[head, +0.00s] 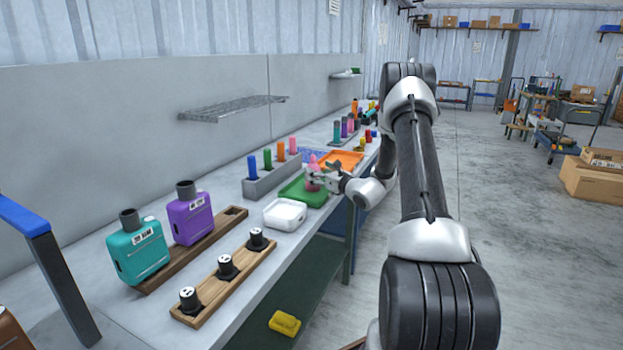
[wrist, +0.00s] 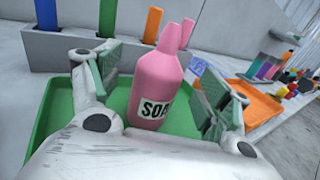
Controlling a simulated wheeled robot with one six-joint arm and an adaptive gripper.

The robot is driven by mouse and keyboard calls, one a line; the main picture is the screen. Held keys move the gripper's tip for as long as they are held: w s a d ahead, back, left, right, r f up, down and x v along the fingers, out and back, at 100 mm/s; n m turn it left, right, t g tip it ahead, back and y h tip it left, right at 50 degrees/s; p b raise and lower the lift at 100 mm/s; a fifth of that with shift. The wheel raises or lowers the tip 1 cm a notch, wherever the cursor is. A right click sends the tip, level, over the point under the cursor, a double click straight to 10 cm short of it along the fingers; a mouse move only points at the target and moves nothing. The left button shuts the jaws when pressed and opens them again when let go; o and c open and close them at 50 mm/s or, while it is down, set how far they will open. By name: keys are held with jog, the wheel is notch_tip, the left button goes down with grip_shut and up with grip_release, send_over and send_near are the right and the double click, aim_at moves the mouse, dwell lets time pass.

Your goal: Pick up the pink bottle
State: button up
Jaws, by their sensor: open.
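The pink bottle (wrist: 157,88), labelled with letters that read "SOA" before they are cut off, stands upright on a green tray (wrist: 50,125). In the head view the pink bottle (head: 312,172) is small and partly covered by my gripper (head: 322,176). In the wrist view my gripper (wrist: 165,95) is open, with one green-padded finger on each side of the bottle. The bottle is between the fingers, and a gap shows on the right side. The lower part of the bottle is hidden behind the gripper body.
A grey rack (head: 272,178) with coloured cylinders stands behind the tray. An orange tray (head: 345,158) is beyond it, and a white container (head: 285,214) is on the near side. Teal (head: 138,250) and purple (head: 190,216) canisters stand nearer on the bench.

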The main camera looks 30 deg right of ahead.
aim_at(313, 168)
jog(key=w, duration=0.3)
jog(key=shift+w+a+f, duration=0.1)
jog(key=shift+w+a, duration=0.2)
jog(key=shift+w, duration=0.05)
jog(key=c, duration=1.1)
jog(key=shift+c, duration=0.2)
